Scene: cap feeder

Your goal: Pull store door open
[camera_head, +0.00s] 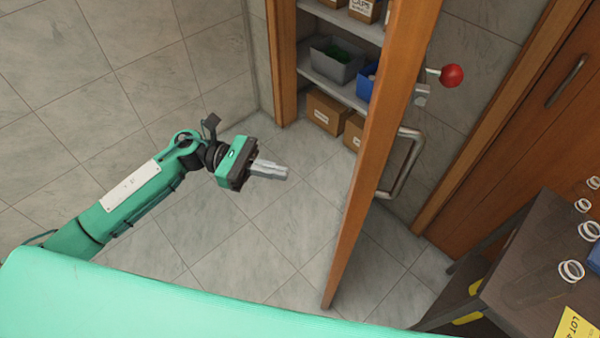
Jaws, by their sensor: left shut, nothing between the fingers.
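The store door (365,165) is a wooden panel standing ajar, seen nearly edge-on in the head view. Its outer face carries a metal pull handle (408,165) and, above it, a red ball knob (452,76) on a metal stem. Behind the door's left side the store's shelves show through the opening. My left gripper (286,174) is shut and empty, to the left of the door on the open side. It is apart from the door edge and not touching it. My right gripper is not in view.
Shelves (337,88) hold a grey bin (336,62), a blue bin (366,82) and cardboard boxes (325,110). A dark table (530,275) with white rings (571,271) stands at lower right. Another wooden door (535,130) is at right. Tiled floor is clear around my left gripper.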

